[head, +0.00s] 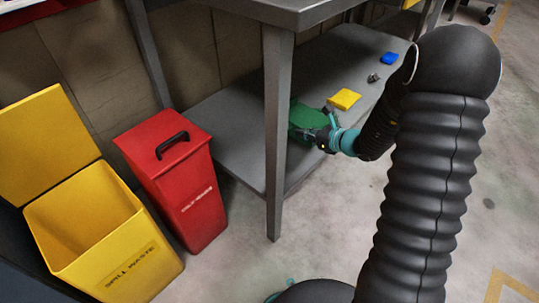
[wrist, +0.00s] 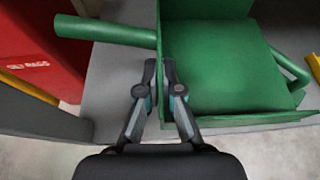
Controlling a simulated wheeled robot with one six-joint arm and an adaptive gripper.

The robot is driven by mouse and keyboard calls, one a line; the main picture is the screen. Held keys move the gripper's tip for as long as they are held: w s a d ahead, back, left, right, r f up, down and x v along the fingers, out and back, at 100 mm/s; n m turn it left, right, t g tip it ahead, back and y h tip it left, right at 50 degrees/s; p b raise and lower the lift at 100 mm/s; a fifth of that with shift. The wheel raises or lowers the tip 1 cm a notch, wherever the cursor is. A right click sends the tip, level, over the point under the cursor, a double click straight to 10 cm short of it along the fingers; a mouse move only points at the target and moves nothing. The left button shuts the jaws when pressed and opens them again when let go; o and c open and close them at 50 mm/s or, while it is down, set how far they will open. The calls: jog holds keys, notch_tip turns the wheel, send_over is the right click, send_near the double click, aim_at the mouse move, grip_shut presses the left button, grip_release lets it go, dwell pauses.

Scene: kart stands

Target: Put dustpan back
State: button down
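The green dustpan (head: 302,117) is at the lower shelf of the grey metal table, partly hidden behind a table leg in the head view. In the wrist view the dustpan (wrist: 220,70) fills the upper right, with a round green handle (wrist: 100,30) pointing left. My gripper (head: 318,134) reaches in from the shelf's front side. In the wrist view my gripper (wrist: 160,70) has its fingertips close together, one on each side of the dustpan's thin left wall, with little gap. Whether the dustpan rests on the shelf or is slightly raised is hard to tell.
The lower shelf (head: 235,115) also holds a yellow item (head: 344,98), a small grey item (head: 373,77) and a blue item (head: 390,58). A table leg (head: 277,140) stands close by. A red lidded bin (head: 180,185) and an open yellow bin (head: 110,250) stand left.

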jog(key=a+f, duration=0.2)
jog(key=a, duration=0.2)
jog(key=a+f+b, duration=0.1)
jog(key=a+f, duration=0.1)
jog(key=a, duration=0.2)
jog(key=s+a+f, duration=0.1)
jog(key=a+f, duration=0.1)
jog(key=a, duration=0.2)
jog(key=shift+a+f+b, duration=0.1)
jog(key=shift+f+b, duration=0.25)
jog(key=shift+f, duration=0.05)
jog(key=shift+f+b, duration=0.35)
jog(key=shift+f, duration=1.7)
jog(key=shift+f, duration=0.1)
jog(key=c, duration=1.8)
grip_release()
jog(key=o, duration=0.5)
